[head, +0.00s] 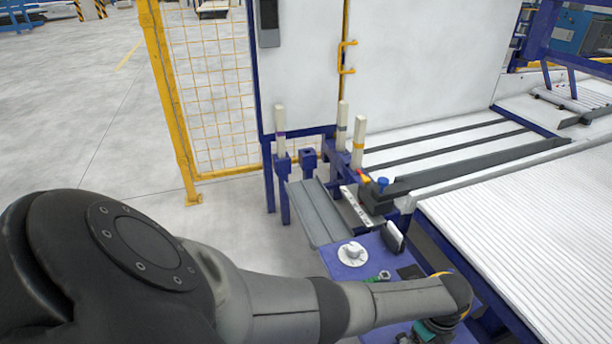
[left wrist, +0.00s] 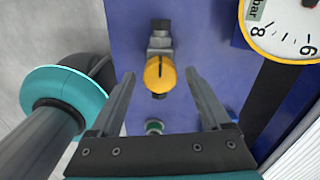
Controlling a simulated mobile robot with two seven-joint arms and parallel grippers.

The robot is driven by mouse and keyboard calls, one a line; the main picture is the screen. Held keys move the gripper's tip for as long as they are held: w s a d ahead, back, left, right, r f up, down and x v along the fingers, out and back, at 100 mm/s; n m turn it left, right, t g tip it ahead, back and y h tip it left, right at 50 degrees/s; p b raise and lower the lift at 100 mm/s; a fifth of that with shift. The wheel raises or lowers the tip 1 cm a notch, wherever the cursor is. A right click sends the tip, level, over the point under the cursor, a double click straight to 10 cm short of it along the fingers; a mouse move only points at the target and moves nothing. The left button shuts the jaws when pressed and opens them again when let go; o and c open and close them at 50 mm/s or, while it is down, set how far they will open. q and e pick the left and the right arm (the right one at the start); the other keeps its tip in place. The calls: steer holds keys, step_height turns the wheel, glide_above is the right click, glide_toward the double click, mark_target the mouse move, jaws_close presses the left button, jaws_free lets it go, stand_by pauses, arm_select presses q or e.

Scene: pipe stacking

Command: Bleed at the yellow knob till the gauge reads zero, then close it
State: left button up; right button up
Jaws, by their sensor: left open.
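The yellow knob (left wrist: 157,77) sits on a metal fitting on the blue panel (left wrist: 120,25) in the left wrist view. My left gripper (left wrist: 160,75) is open, with one finger on either side of the knob in the picture and a gap on both sides. Whether the fingertips are level with the knob in depth I cannot tell. The gauge (left wrist: 285,28) is cut off at the top right; its white face shows "bar", 8 and 6 inside a yellow rim. Its needle and reading cannot be made out. My right gripper is in neither view.
A green-topped fitting (left wrist: 154,127) is just below the knob, between the fingers. My left arm crosses the foreground and hides part of the panel.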

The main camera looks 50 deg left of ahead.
arm_select(q)
steer(key=m, duration=0.1)
steer(key=m+b, duration=0.1)
steer(key=shift+f+m, duration=0.2)
steer(key=shift+m, duration=0.1)
steer(key=shift+r+m+b, duration=0.45)
steer(key=shift+m+b, duration=0.2)
steer(key=shift+m, duration=0.35)
step_height(320, 180, up, 15)
steer(key=p, duration=0.8)
steer(key=s+d+f+n+t+h, duration=0.2)
steer(key=s+d+n, duration=0.3)
steer(key=s+n, duration=0.55)
steer(key=s+a+r+n+t, duration=0.1)
steer(key=s+a+n, duration=0.3)
steer(key=s+n, duration=0.35)
steer(key=s+a+f+n+y+b, duration=0.1)
steer(key=s+a+f, duration=0.3)
steer(key=f, duration=0.9)
steer(key=s+a+f+n+y, duration=0.1)
steer(key=s+a+f+n, duration=0.3)
steer(key=f, duration=1)
steer(key=shift+s+a+f+b, duration=0.15)
steer(key=shift+s+a+b, duration=0.05)
steer(key=shift+b, duration=0.2)
steer(key=shift+w, duration=0.1)
